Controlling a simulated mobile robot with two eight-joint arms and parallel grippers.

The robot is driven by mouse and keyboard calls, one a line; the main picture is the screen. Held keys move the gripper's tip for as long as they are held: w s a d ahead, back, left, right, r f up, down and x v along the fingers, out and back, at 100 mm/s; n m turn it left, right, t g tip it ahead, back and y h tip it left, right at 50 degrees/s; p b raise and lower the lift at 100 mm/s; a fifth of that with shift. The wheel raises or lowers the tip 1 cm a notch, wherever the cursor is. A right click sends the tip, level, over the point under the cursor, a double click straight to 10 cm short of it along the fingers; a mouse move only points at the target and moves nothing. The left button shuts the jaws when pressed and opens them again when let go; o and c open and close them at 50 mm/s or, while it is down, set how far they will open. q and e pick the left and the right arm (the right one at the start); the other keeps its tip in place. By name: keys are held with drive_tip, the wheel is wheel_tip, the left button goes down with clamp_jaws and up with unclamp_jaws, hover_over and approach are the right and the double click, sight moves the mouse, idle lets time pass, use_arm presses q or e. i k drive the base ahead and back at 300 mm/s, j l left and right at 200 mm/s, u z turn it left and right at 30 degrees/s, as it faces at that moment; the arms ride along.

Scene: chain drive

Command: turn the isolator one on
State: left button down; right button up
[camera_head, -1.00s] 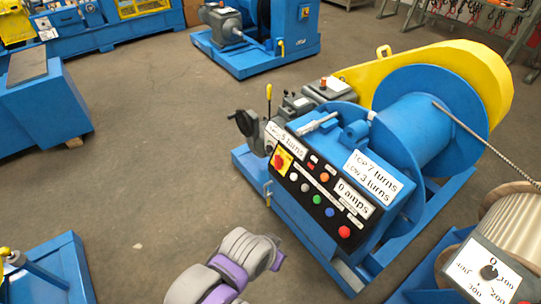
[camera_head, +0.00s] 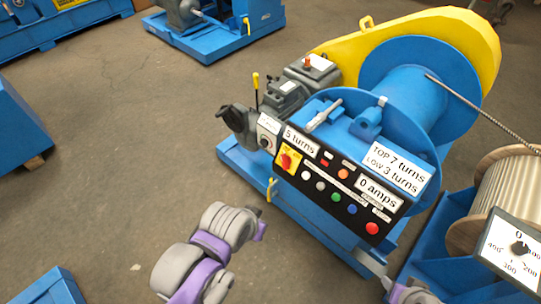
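The isolator, a red rotary knob on a yellow plate (camera_head: 287,159), sits at the left end of the black control panel (camera_head: 328,190) on the blue winch. The panel also carries several coloured buttons and labels reading "5 turns" and "0 amps". Which way the knob points is too small to tell. My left arm, grey and purple, reaches in from the bottom, left of the panel and apart from it; its gripper fingers cannot be made out. A small grey part of my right arm shows at the bottom edge, below the panel; its gripper is not in view.
The winch has a blue drum (camera_head: 415,95), a yellow guard (camera_head: 410,35) and a black handwheel (camera_head: 236,122). Bare floor (camera_head: 120,150) lies to the left.

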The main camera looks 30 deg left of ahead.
sight(286, 161)
drive_tip(key=j, duration=0.7)
drive_tip(key=i+j, duration=0.15)
drive_tip(key=j, duration=1.2)
drive_tip(key=i, duration=0.1)
